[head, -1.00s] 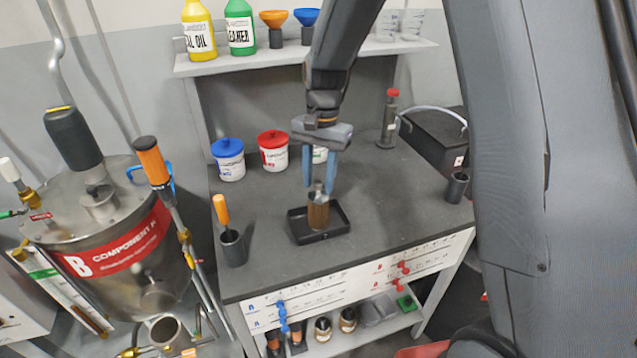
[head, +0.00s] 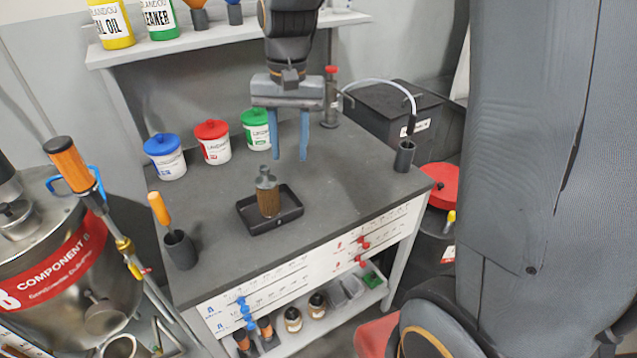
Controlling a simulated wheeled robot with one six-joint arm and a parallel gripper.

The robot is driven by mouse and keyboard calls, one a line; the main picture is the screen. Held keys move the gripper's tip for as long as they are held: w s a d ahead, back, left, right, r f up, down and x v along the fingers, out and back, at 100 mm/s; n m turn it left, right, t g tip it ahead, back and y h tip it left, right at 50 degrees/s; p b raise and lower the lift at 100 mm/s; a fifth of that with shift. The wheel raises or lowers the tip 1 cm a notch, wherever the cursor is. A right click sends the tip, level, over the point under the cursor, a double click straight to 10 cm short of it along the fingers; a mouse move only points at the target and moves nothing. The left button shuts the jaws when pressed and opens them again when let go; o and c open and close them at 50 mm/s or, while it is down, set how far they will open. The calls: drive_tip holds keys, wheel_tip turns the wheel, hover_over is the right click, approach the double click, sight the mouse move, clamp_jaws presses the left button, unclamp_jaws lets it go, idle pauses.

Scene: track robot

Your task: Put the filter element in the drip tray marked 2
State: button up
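The filter element (head: 268,197), a brown cylinder with a grey metal top, stands upright in a small black drip tray (head: 292,212) on the dark workbench. I cannot read a number on the tray in this view. My gripper (head: 289,156) is open and empty, its two blue fingers pointing down. It hangs above the bench, up and to the right of the filter element and apart from it.
Blue-, red- and green-lidded tubs (head: 213,142) stand at the back left of the workbench (head: 345,187). A cup with an orange-handled tool (head: 180,248) is at the front left, and a small dark cup (head: 404,155) at the right.

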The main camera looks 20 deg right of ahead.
drive_tip(key=s+d+f+n+t, duration=0.1)
drive_tip(key=s+d+f+n, duration=0.1)
drive_tip(key=s, duration=0.4)
drive_tip(key=s+d+f+n, duration=0.2)
drive_tip(key=s+d+f, duration=0.1)
drive_tip(key=s+f, duration=0.1)
drive_tip(key=shift+s+f+t, duration=0.25)
drive_tip(key=shift+s+t, duration=0.15)
drive_tip(key=shift+s, duration=0.45)
drive_tip(key=shift+f, duration=0.1)
drive_tip(key=shift+f+b, duration=1.3)
drive_tip(key=shift+f, duration=0.1)
